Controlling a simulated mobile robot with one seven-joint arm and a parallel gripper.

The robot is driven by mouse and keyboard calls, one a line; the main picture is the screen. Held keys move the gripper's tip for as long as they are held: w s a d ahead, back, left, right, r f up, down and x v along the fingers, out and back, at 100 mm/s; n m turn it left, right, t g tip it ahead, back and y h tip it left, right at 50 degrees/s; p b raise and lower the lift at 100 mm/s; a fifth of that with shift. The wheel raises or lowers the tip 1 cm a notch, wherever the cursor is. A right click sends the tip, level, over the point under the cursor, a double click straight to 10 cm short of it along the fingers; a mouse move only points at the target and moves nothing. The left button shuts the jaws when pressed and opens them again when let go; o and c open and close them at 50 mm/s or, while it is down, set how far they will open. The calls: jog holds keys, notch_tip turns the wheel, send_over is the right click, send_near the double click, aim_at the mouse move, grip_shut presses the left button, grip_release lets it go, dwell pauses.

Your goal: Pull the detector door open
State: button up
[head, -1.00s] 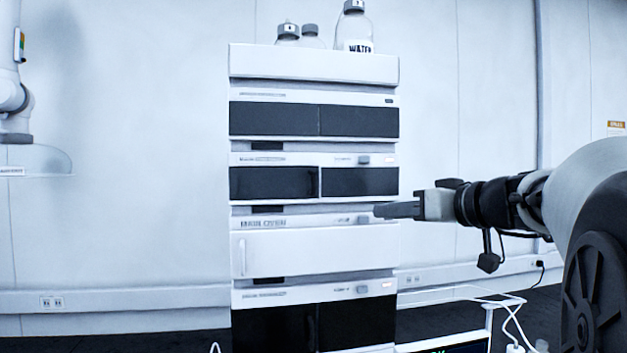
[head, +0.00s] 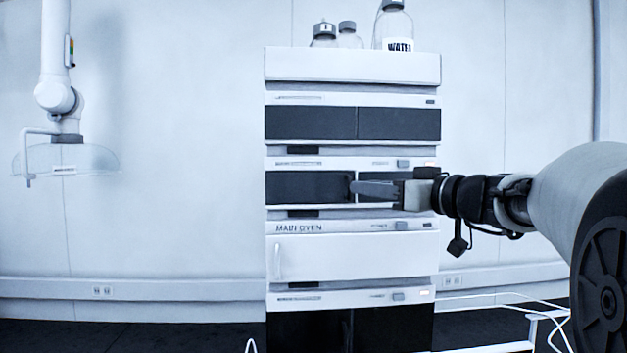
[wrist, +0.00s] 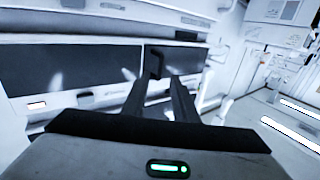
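A dark upright handle (wrist: 153,62) shows just beyond the fingertips, on a dark panel. Contact is not visible.
Below is a module marked as an oven, with a white door (head: 350,257). A dark-doored module (head: 390,328) is at the bottom. Bottles, one labelled water (head: 395,28), stand in the top tray (head: 350,67). Cables and a white frame (head: 532,330) are at lower right.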

jog(key=shift+p+x, duration=0.4)
jog(key=shift+x, duration=1.7)
grip_shut()
jog(key=shift+r, duration=0.3)
